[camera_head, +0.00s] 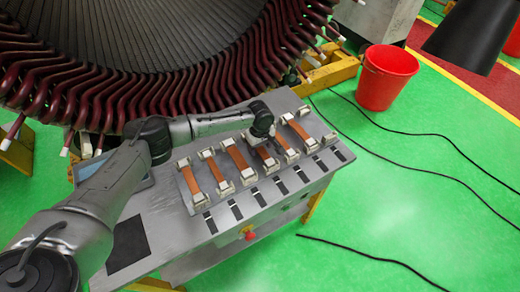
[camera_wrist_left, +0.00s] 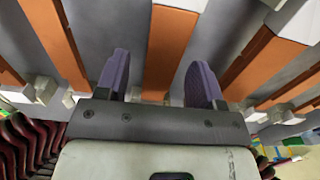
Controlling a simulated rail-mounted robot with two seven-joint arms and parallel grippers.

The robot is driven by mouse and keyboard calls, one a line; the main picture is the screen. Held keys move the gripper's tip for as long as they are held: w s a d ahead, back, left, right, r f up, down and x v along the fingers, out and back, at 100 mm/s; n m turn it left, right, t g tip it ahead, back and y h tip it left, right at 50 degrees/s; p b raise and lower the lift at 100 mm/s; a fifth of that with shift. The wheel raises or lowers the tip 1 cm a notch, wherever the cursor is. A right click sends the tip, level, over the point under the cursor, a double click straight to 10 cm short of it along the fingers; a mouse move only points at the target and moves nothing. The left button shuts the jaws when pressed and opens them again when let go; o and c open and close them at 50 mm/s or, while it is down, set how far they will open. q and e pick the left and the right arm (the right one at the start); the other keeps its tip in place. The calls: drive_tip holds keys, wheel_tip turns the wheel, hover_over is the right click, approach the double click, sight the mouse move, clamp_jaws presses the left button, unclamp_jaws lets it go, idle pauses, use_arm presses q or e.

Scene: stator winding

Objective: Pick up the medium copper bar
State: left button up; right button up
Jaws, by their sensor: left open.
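Several copper bars with pale end pieces lie side by side in a row on the grey worktable (camera_head: 150,235). My left gripper (camera_head: 266,140) is over the row, above a copper bar (camera_head: 267,158) right of the middle. In the left wrist view the left gripper (camera_wrist_left: 160,78) is open. Its two purple-grey fingers stand on either side of that copper bar (camera_wrist_left: 168,50), with a gap on both sides. The gripper hides part of the bar in the head view. I cannot tell from size alone which bar is the medium one. My right gripper is not seen.
Neighbouring bars (camera_wrist_left: 262,62) lie close on both sides. The large stator with dark red coils (camera_head: 120,95) stands right behind the table. A red bucket (camera_head: 386,78) and black cables (camera_head: 400,130) are on the green floor to the right.

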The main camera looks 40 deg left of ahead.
use_arm(q)
drive_tip(key=shift+c, duration=0.4)
clamp_jaws()
